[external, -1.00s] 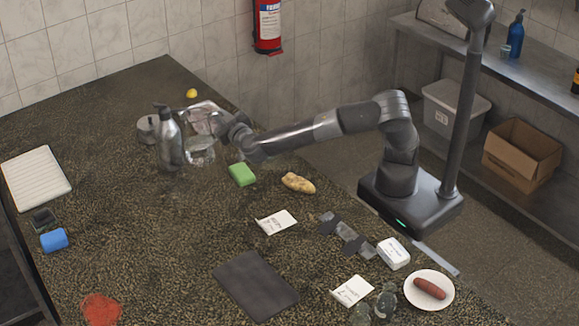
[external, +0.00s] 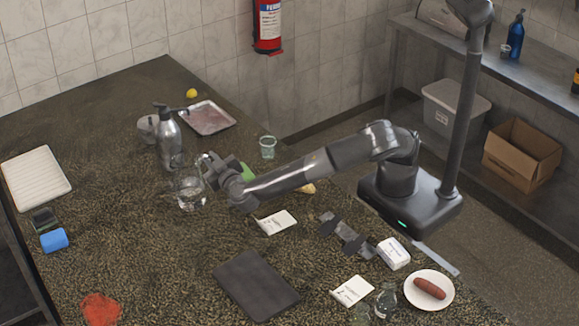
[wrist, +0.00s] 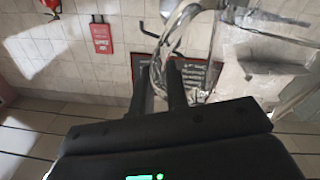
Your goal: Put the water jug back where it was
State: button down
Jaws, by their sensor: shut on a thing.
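The water jug (external: 189,193) is clear glass or plastic with some water in it. In the external view it is at the end of my arm, left of my gripper (external: 208,172), over the dark speckled counter. I cannot tell whether its base touches the counter. In the wrist view the clear jug (wrist: 200,50) is at the upper middle, its curved handle between the fingers of my gripper (wrist: 172,80). My gripper is shut on the jug's handle. The exact grip is partly hidden in the external view.
A metal pump bottle (external: 168,138) stands close behind the jug. A metal tray (external: 208,118) and a glass cup (external: 267,146) are farther back. A green sponge (external: 247,173) is partly behind my arm. A white packet (external: 276,222) and dark mat (external: 255,284) lie nearer; counter left of them is clear.

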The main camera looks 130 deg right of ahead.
jog(key=shift+f, duration=1.85)
jog(key=c, duration=1.4)
grip_release()
jog(key=shift+f, duration=0.1)
